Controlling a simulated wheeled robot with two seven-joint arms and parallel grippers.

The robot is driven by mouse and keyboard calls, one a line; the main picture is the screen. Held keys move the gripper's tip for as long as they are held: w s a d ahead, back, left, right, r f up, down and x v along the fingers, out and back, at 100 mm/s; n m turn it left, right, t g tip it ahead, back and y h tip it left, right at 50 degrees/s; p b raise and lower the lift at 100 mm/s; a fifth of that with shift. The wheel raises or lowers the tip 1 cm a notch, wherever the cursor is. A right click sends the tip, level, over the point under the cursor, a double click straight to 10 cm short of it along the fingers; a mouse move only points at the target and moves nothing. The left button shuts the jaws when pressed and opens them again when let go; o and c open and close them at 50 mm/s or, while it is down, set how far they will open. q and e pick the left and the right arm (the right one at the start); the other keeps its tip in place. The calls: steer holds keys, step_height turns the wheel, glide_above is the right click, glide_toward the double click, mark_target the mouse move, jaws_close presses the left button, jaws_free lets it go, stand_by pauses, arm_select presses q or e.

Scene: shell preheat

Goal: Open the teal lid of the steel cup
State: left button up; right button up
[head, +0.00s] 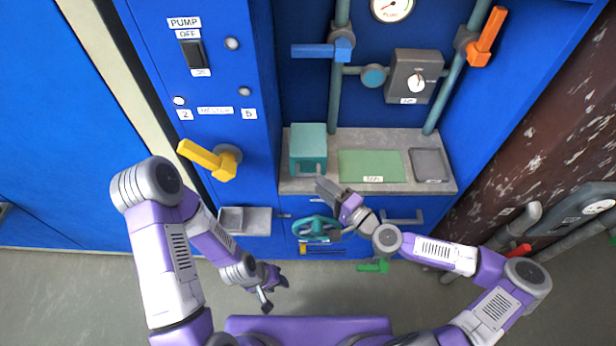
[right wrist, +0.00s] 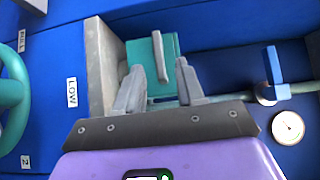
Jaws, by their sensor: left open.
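The teal lid (head: 308,142) is a square block at the left end of the grey shelf, and it looks shut. A pale bar handle sits at its front; the handle (right wrist: 160,56) also shows in the right wrist view against the teal lid (right wrist: 173,48). I cannot make out any steel of the cup. My right gripper (head: 324,187) is just in front of the shelf edge, below the lid in the head view. Its fingers (right wrist: 158,88) are apart and empty, with the handle ahead between them, not gripped. My left gripper (head: 272,288) is open and empty, low and away from the cabinet.
A green mat (head: 371,166) and a grey tray (head: 430,165) lie on the shelf (head: 333,140) right of the lid. Below are a teal handwheel (head: 316,227) and a small grey bin (head: 232,219). A yellow lever (head: 205,158) sticks out at left. A blue-handled valve (head: 325,50) is above.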

mark_target(310, 178)
steer(key=shift+b+x, duration=0.45)
steer(key=shift+x, duration=2.65)
steer(key=shift+f, duration=0.1)
jaws_close()
